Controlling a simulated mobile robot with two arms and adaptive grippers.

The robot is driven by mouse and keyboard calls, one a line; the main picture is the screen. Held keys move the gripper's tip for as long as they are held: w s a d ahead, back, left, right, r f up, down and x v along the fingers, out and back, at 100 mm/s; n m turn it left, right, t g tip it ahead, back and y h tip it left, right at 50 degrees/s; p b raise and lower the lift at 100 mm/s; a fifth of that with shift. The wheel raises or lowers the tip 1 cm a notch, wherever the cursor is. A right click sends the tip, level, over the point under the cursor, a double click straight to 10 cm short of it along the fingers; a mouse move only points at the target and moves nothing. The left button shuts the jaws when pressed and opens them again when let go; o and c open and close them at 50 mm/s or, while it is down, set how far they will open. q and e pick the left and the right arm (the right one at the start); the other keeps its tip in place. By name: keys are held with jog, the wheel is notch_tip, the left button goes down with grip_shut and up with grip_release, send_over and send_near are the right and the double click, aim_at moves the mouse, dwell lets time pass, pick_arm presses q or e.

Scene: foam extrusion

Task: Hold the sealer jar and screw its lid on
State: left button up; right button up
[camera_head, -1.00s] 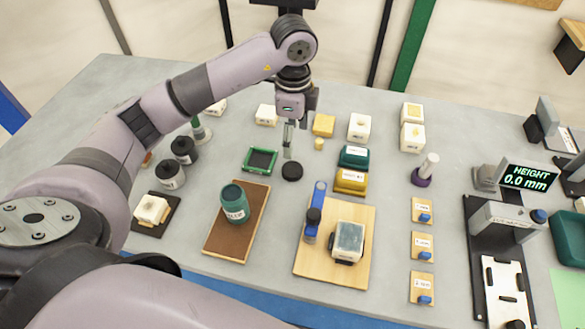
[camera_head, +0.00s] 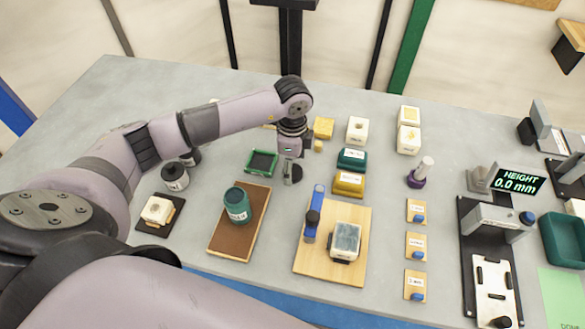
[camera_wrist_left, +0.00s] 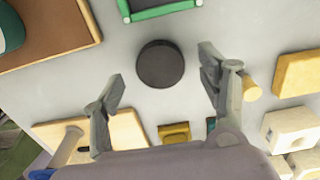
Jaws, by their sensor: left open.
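The sealer jar (camera_head: 238,207), teal with a white label, stands upright on a brown board (camera_head: 226,245) at left of centre. A dark round lid (camera_head: 296,179) lies flat on the grey table to the right of the jar, partly covered by my gripper in the head view. The lid (camera_wrist_left: 160,64) shows whole in the left wrist view. My left gripper (camera_head: 289,171) is low over the lid. Its fingers (camera_wrist_left: 160,70) are spread on either side of the lid and apart from it. The jar's edge (camera_wrist_left: 10,30) is cut off at the wrist view's corner. My right gripper is out of view.
A green-framed tray (camera_head: 261,162) lies just left of the lid. Teal (camera_head: 352,158) and yellow (camera_head: 349,184) blocks stand to its right. A wooden board (camera_head: 305,262) with a blue tool and a pale block is in front. Dark jars (camera_head: 175,176) stand at left.

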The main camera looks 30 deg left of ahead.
pick_arm(q)
jog(key=shift+f, duration=0.9)
jog(key=c, duration=0.9)
